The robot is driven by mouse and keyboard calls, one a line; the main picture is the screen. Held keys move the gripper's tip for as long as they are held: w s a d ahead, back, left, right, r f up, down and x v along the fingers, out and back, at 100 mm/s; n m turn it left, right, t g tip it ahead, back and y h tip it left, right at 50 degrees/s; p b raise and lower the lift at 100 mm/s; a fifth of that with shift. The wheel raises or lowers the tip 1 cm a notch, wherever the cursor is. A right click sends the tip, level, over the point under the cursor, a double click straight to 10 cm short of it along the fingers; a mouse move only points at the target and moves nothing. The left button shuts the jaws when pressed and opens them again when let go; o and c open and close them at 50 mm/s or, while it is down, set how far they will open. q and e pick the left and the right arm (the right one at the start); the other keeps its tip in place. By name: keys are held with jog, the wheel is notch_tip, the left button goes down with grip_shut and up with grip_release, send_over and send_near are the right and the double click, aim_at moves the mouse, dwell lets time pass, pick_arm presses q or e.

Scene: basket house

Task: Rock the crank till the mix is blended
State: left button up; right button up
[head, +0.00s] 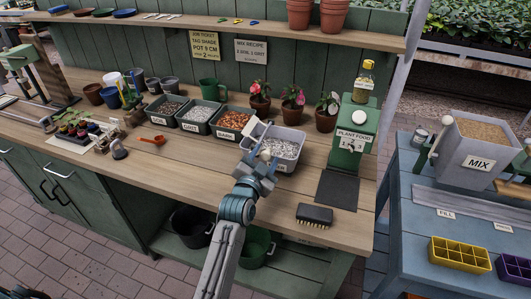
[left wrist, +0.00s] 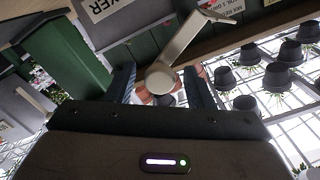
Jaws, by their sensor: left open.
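The mixer box (head: 478,160) marked MIX stands on the blue bench at the right, with brown mix (head: 484,130) in its top. My right gripper is out of view.
A green plant food dispenser (head: 348,150) stands between the gripper and the mixer, with potted flowers (head: 292,104) behind. A brush (head: 314,215) lies near the bench's front edge. A yellow tray (head: 459,262) sits on the blue bench. A gap separates the benches.

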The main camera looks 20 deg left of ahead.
pick_arm(q)
jog(key=shift+w, duration=0.45)
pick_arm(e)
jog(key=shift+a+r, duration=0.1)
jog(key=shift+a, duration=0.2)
pick_arm(q)
jog(key=shift+c, duration=0.2)
grip_shut()
jog(key=shift+a+r+n+p, duration=0.1)
jog(key=shift+r+n+p, duration=0.05)
jog(key=shift+n+p, duration=0.35)
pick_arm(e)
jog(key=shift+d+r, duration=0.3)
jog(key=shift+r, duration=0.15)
pick_arm(q)
jog(key=shift+o, duration=0.2)
grip_release()
